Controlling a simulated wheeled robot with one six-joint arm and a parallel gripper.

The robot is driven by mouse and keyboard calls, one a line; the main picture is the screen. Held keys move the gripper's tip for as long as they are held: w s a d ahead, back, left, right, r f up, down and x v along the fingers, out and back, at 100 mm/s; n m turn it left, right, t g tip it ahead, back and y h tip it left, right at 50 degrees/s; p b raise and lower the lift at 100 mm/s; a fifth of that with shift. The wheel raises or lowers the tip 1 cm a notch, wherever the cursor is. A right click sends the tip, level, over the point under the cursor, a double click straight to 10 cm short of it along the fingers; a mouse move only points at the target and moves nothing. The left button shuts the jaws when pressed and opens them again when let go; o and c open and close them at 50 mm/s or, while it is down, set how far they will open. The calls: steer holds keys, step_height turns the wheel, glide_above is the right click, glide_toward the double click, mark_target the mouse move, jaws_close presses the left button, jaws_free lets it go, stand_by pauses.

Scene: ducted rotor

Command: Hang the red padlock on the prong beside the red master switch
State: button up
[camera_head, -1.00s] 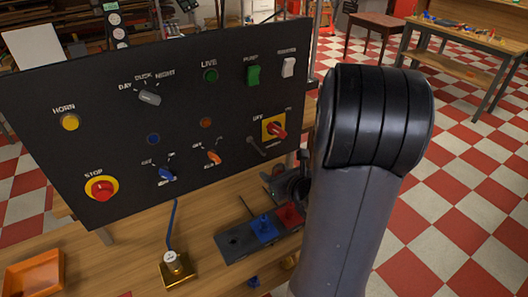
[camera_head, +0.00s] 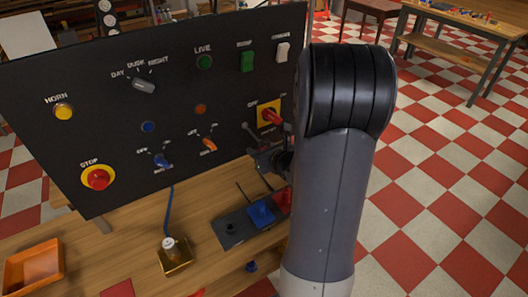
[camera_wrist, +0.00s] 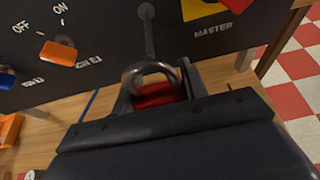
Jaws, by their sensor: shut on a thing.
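The red padlock (camera_wrist: 160,95) is held in my gripper (camera_wrist: 158,88) in the wrist view, its grey shackle standing up toward the panel. The prong (camera_wrist: 148,30) is a grey rod on the black panel just beyond the shackle. I cannot tell whether the shackle touches it. In the head view the prong (camera_head: 249,131) is left of the red master switch (camera_head: 271,116) on its yellow plate. My gripper (camera_head: 268,158) is just below the prong there, partly hidden by my arm, and the padlock cannot be made out. The wrist view shows the yellow plate (camera_wrist: 205,8) above MASTER.
The black panel (camera_head: 110,90) carries several other knobs and buttons. Below it, the wooden bench holds a dark tray (camera_head: 232,232) with a blue piece, a brass block (camera_head: 175,258) and an orange bin (camera_head: 33,268). Checkered floor lies open to the right.

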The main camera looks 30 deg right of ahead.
steer(key=w, duration=0.3)
steer(key=w+p, duration=0.1)
steer(key=shift+w+a+f, duration=0.1)
steer(key=shift+w+f, duration=0.15)
steer(key=shift+f+b, duration=0.15)
steer(key=shift+b, duration=0.7)
steer(key=shift+a+f+b, duration=0.1)
steer(key=shift+b, duration=0.2)
steer(key=o, duration=1.1)
steer(key=shift+s, duration=0.15)
steer(key=v, duration=1.1)
steer(key=shift+r+b, duration=0.3)
steer(key=shift+b, duration=0.1)
